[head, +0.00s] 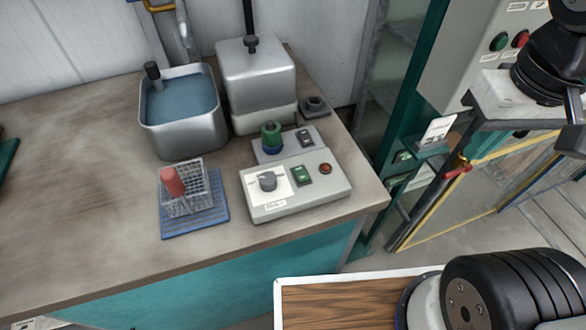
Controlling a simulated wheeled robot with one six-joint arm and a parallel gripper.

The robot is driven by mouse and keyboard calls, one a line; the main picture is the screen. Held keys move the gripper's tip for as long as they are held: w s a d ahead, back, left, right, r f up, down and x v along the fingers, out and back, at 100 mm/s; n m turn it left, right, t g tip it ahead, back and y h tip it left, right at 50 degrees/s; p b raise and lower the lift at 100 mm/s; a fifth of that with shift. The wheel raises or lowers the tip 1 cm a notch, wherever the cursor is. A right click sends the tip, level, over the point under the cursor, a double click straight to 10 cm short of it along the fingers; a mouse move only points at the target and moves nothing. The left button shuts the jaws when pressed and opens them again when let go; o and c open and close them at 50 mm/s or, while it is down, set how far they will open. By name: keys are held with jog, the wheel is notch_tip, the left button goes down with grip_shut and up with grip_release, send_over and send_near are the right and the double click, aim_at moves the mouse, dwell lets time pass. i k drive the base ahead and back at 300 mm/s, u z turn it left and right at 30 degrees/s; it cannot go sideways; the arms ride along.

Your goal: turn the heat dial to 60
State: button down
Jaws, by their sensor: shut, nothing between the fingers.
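The heat dial (268,181) appears to be the grey round knob on a white scale plate, at the left of a light grey control box (300,202). The box sits near the front right corner of the bench. The scale figures and the knob's setting are too small to read. The box also has a green rocker switch (302,175) and a red-orange lamp (326,168). Black parts of my arm show at the right edge and lower right, well apart from the box. I cannot make out my gripper's fingers; nothing touches the dial.
On the bench (80,190) stand a metal water bath (185,135), a metal box (257,85) with a black knob, and a wire rack (205,198) with a red-capped item on a blue mat (222,222). A small unit with a green spool (271,135) stands behind the control box.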

aim_at(267, 181)
jog(key=z, duration=0.55)
jog(key=k, duration=1.3)
jog(key=u, duration=0.35)
jog(key=i, duration=0.85)
jog(key=u, duration=0.75)
